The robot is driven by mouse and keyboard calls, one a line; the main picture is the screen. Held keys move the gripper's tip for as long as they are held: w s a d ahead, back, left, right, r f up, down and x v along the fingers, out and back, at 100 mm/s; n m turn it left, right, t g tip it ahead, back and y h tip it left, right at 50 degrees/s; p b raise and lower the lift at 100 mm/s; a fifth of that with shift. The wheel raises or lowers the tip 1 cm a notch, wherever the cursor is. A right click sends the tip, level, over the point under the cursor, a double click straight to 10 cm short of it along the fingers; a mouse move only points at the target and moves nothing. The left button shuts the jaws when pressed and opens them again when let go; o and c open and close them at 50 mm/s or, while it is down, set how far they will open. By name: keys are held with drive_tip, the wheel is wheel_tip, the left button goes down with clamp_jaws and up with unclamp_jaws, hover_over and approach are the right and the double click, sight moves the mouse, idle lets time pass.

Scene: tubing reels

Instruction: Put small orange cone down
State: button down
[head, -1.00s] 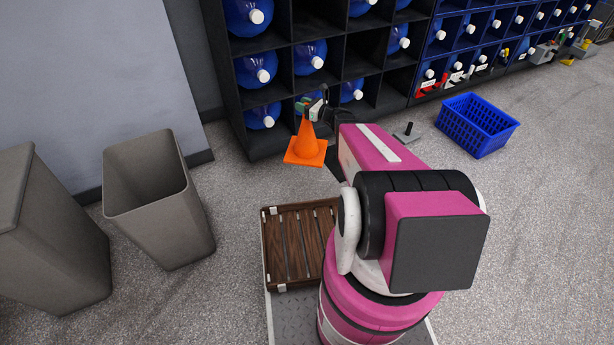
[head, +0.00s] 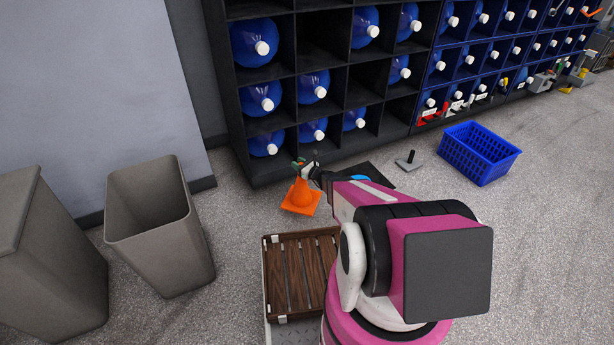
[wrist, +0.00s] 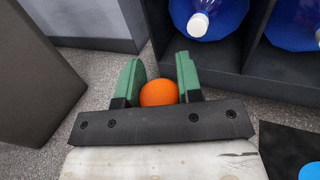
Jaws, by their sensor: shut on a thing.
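The small orange cone (head: 301,196) is in front of the dark shelf in the head view, with its square base low over or on the grey floor; I cannot tell if it touches. My gripper (head: 304,170) is at the cone's top. In the wrist view, the cone's rounded orange top (wrist: 159,93) sits between the two green fingers of my gripper (wrist: 158,85), which are shut on it. The cone's base is hidden in the wrist view.
A dark shelf (head: 345,98) with blue bottles stands just behind the cone. A black flat mat (head: 385,178) lies to its right, then a blue basket (head: 477,152). Two grey bins (head: 160,225) stand at left. Open floor lies between.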

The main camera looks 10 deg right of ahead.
drive_tip(key=w+d+f, duration=0.5)
drive_tip(key=w+f, duration=0.2)
drive_tip(key=f, duration=0.2)
drive_tip(key=shift+w+f, duration=0.1)
drive_tip(key=shift+f, duration=0.15)
drive_tip(key=c, duration=0.8)
unclamp_jaws()
